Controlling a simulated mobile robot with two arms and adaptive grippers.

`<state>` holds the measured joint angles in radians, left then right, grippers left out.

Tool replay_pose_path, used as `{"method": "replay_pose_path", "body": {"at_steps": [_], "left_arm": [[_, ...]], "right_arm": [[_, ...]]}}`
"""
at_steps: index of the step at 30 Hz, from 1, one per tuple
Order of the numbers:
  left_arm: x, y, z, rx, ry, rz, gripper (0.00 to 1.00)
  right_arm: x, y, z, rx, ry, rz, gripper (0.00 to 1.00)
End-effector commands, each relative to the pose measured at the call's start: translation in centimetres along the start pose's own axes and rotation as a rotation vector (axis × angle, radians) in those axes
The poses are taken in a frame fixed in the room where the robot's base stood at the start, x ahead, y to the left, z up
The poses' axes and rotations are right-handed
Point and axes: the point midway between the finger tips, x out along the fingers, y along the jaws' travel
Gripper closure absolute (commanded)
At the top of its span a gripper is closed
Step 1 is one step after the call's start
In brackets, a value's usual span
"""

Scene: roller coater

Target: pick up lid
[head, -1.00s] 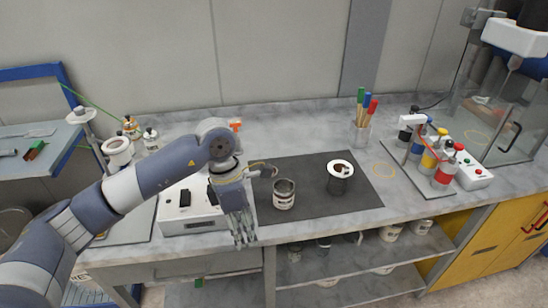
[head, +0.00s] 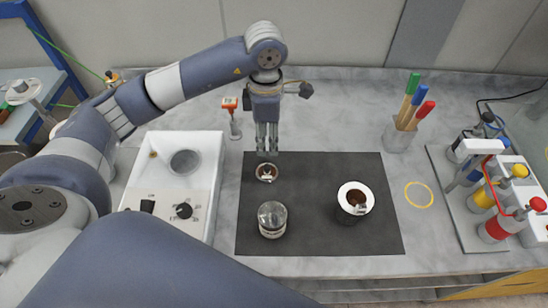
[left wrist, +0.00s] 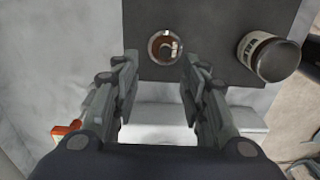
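The lid (head: 267,172) looks like a small round disc with a pale rim and a brownish middle. It lies on the dark mat (head: 310,232) near its back left corner, and it also shows in the left wrist view (left wrist: 165,46). My left gripper (head: 267,152) points down just behind and above it in the head view. In the left wrist view its two fingers (left wrist: 158,60) are apart, with the lid showing between and beyond their tips. Nothing is held. My right gripper is not in view.
A white device (head: 175,165) stands left of the mat. A cup of coloured handles (head: 398,136) stands behind right. The mat's middle is clear.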

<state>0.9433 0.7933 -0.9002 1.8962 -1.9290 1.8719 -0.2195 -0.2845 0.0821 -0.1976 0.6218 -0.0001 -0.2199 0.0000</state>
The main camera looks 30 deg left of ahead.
Motion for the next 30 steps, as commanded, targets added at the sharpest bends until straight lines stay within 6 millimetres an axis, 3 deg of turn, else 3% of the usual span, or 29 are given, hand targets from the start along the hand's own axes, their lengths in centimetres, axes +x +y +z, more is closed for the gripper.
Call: {"method": "replay_pose_path", "body": {"at_steps": [3,8,14,21,30], "left_arm": [[1.9,-0.2,-0.2,0.000,0.005,-0.006,0.60],[4.0,-0.1,-0.1,0.000,0.003,-0.004,0.60],[5.2,-0.3,-0.1,0.000,0.003,-0.004,0.60],[8.3,-0.6,-0.2,-0.001,0.004,-0.005,0.60],[9.8,-0.5,-0.2,0.001,0.000,0.000,0.60]], "right_arm": [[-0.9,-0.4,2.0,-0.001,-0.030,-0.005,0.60],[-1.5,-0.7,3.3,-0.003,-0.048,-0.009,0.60],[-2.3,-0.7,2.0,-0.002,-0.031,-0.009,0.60],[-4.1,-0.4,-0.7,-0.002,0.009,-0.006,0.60],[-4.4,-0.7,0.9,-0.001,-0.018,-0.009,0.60]]}}
